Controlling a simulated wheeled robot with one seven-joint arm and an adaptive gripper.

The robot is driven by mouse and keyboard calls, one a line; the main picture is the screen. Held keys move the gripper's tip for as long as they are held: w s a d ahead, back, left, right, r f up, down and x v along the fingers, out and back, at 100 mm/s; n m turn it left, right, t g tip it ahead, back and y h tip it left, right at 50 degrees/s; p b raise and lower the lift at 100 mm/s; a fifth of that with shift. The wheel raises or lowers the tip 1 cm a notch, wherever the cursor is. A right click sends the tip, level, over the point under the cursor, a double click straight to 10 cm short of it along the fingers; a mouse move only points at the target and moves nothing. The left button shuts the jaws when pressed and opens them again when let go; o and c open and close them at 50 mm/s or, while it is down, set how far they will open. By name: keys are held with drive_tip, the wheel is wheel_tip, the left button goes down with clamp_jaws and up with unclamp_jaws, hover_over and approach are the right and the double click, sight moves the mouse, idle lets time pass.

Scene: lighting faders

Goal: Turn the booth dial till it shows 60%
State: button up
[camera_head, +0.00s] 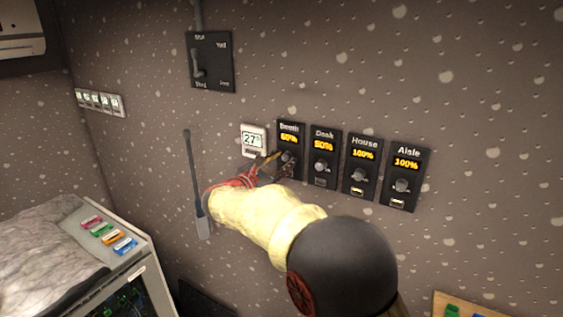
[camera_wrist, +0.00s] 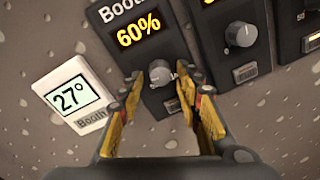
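The booth panel (camera_wrist: 135,30) is a black wall unit with a yellow display (camera_wrist: 138,29) that reads 60%. Its grey round dial (camera_wrist: 160,73) sits below the display. In the head view the booth panel (camera_head: 290,130) is the leftmost of the row, partly hidden by my gripper. My gripper (camera_wrist: 160,88) has its two yellow-padded fingers apart, one on each side of the dial. Gaps seem to show between the fingers and the dial, but I cannot tell whether either touches it. The gripper (camera_head: 280,163) also shows at the dial in the head view.
To the right are the desk panel (camera_head: 324,157) at 50%, house panel (camera_head: 362,167) at 100% and aisle panel (camera_head: 404,178) at 100%. A white thermostat (camera_head: 253,139) reading 27° is close on the left. A black lever box (camera_head: 211,62) is above.

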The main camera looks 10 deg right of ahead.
drive_tip(key=shift+r, duration=0.1)
drive_tip(key=v, duration=1.2)
drive_tip(key=s+d+f+m+g+y, duration=0.2)
drive_tip(key=s+f+m+g, duration=0.15)
drive_tip(key=s+f, duration=0.4)
drive_tip(key=s+d+f+m+g+y, duration=0.25)
drive_tip(key=s+f+m, duration=0.2)
drive_tip(key=f, duration=0.55)
drive_tip(key=shift+s+d+f+m+g+y+b, duration=0.15)
drive_tip(key=shift+s+d+f+m+y+b, duration=1.3)
drive_tip(key=shift+s, duration=3.2)
drive_tip(key=shift+s+d+f+m+g+y+b, duration=0.1)
drive_tip(key=shift+s+d+f+m+y+b, duration=0.3)
drive_tip(key=shift+s+m+y+b, duration=2.45)
drive_tip(key=shift+s+d+f+m+g+h+b, duration=0.15)
drive_tip(key=shift+s+d+f+m+b, duration=0.8)
drive_tip(key=shift+s+m, duration=3.7)
